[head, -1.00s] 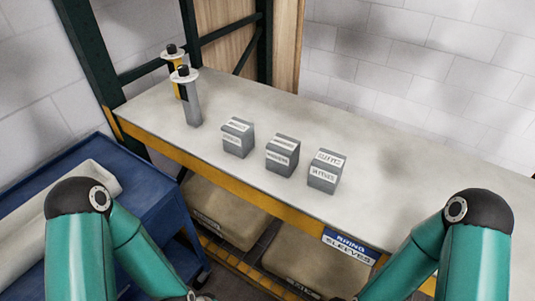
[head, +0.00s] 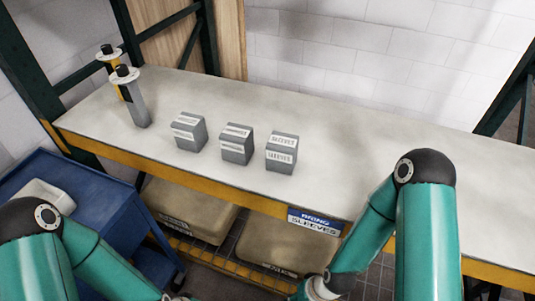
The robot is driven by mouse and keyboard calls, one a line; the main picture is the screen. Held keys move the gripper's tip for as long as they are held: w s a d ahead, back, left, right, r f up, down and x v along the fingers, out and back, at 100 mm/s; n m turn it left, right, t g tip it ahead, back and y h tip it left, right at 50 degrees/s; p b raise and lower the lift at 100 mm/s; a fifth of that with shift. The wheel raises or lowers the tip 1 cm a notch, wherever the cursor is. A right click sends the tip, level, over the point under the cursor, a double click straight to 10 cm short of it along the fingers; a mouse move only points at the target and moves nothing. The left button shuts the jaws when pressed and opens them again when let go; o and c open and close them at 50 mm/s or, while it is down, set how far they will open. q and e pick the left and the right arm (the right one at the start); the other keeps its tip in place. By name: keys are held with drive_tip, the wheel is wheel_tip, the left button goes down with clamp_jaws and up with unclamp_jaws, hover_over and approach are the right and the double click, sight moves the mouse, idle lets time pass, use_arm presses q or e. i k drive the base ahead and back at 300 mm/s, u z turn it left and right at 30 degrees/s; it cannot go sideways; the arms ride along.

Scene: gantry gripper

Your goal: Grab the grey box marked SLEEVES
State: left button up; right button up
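Three small grey boxes with white labels stand in a row on the pale bench top. The rightmost grey box (head: 282,152) carries a label that reads SLEEVES. The middle grey box (head: 237,145) and the left grey box (head: 188,131) have labels too small to read. My two teal arms come in at the bottom left and the right, low in front of the bench. Both grippers are out of sight below the picture's lower edge. No gripper touches any box.
The bench (head: 400,170) has a yellow front edge with a blue and white sign (head: 314,221). Two upright tools (head: 133,100) stand at its left end. Beige bins (head: 272,238) sit underneath. A blue cart (head: 95,200) is at left. The bench right of the boxes is clear.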

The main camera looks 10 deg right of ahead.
sight(282, 148)
drive_tip(key=u, duration=0.95)
drive_tip(key=k, duration=0.8)
drive_tip(key=z, duration=0.3)
